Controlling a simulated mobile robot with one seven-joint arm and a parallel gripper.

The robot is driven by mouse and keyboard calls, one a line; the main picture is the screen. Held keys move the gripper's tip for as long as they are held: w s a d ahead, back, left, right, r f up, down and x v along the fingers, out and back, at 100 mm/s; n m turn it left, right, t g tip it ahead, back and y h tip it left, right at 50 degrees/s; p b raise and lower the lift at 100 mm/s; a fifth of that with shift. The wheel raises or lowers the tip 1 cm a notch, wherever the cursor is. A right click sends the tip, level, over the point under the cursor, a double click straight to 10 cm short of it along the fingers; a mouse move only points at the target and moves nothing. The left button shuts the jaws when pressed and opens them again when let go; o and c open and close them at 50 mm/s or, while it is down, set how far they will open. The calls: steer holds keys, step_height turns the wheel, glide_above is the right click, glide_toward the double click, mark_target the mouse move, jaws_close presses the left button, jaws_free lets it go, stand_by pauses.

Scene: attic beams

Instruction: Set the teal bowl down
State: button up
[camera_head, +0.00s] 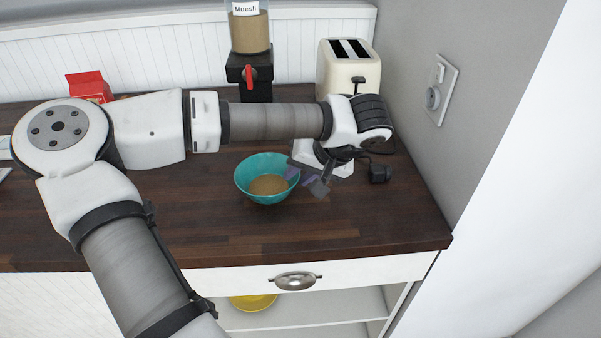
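The teal bowl (245,182) is upright at the wooden counter, left of my gripper, with brown food (268,185) in it. I cannot tell for sure whether its base touches the counter. My gripper (302,178) is at the bowl's right rim, pointing down and left. Its two fingers look apart, one over the rim and one just outside it. Whether a finger touches the bowl is too small to tell.
A muesli dispenser (249,32) and a cream toaster (348,72) stand behind. A red box (89,86) is at the back left. A grey wall (440,145) with a socket bounds the right. Counter (330,228) in front is clear. A yellow dish (253,302) sits below.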

steer(key=b+v, duration=0.1)
steer(key=v, duration=1.1)
steer(key=shift+r+b, duration=0.15)
steer(key=shift+b, duration=0.2)
stand_by(0.6)
